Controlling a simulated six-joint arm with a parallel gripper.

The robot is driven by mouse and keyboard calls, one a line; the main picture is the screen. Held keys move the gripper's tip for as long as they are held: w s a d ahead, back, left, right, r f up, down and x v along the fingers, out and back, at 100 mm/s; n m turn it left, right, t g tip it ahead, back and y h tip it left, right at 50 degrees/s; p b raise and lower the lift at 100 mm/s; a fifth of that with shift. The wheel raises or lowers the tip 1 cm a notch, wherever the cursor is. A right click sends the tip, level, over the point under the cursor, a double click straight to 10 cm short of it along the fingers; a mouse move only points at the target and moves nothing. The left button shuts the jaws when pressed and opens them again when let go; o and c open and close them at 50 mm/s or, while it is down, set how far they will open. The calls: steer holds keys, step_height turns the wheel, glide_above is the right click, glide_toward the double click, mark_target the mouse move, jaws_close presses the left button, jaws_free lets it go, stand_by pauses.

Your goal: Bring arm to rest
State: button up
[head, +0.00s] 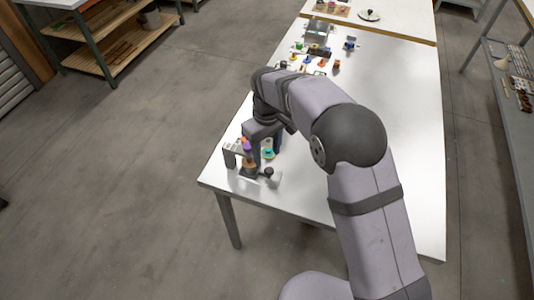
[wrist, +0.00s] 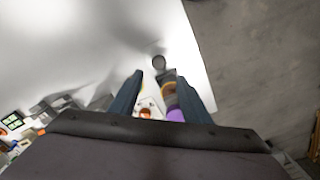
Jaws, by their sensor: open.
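My gripper (head: 266,149) points down over the near left corner of the white table, at a small grey rack (head: 231,157). In the wrist view its two dark blue fingers (wrist: 158,78) are apart. A purple and orange piece (head: 248,155) stands at the rack, close beside one finger; it also shows in the wrist view (wrist: 173,104), by the right finger. I cannot tell whether they touch. A teal piece (head: 268,154) sits just to the right. A black round knob (head: 268,172) is at the rack's front. My fingers partly hide the rack.
The white table (head: 390,130) is bare on its right side. Several small coloured parts (head: 310,60) and a grey box (head: 319,30) stand at its far end. Shelves stand at the far left (head: 110,50) and along the right edge (head: 505,110).

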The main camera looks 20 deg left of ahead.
steer(key=shift+d, duration=0.1)
steer(key=s+d+r+m, duration=0.2)
steer(key=d+m, duration=0.1)
steer(key=d, duration=0.8)
steer(key=s+d+r+m, duration=0.1)
steer(key=d+r+m, duration=0.15)
steer(key=d, duration=0.75)
steer(key=s+d+f+m, duration=0.1)
steer(key=s+d+m, duration=0.4)
steer(key=s+d, duration=0.7)
steer(key=shift+s+d+f+m, duration=0.2)
steer(key=shift+s+d+m, duration=0.15)
steer(key=shift+s, duration=0.45)
